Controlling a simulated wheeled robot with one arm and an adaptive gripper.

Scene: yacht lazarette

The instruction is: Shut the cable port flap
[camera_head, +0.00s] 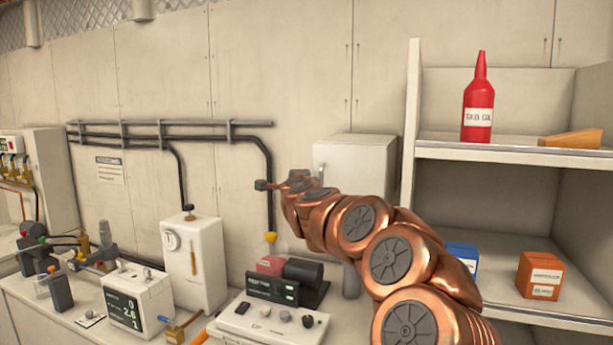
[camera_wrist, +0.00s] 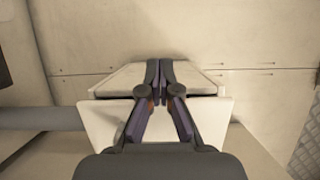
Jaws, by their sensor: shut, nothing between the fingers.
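A pale box (camera_head: 355,150) is fixed to the back wall, left of the shelf unit, partly hidden behind my arm. In the wrist view a pale tapered panel (camera_wrist: 208,118), which looks like the cable port flap, spans the middle, with a dark gap along its far edge. I cannot tell its exact angle. My gripper (camera_wrist: 161,68) is shut and empty, with its fingers lying over the panel in that picture. I cannot tell whether they touch it.
The shelf unit (camera_head: 412,150) on the right holds a red bottle (camera_head: 478,108) and small boxes. The bench below carries a white console (camera_head: 262,322), a digital meter (camera_head: 135,300) and other instruments. Black pipes (camera_head: 170,131) run along the wall. A grey pipe (camera_wrist: 42,118) reaches the panel's left side.

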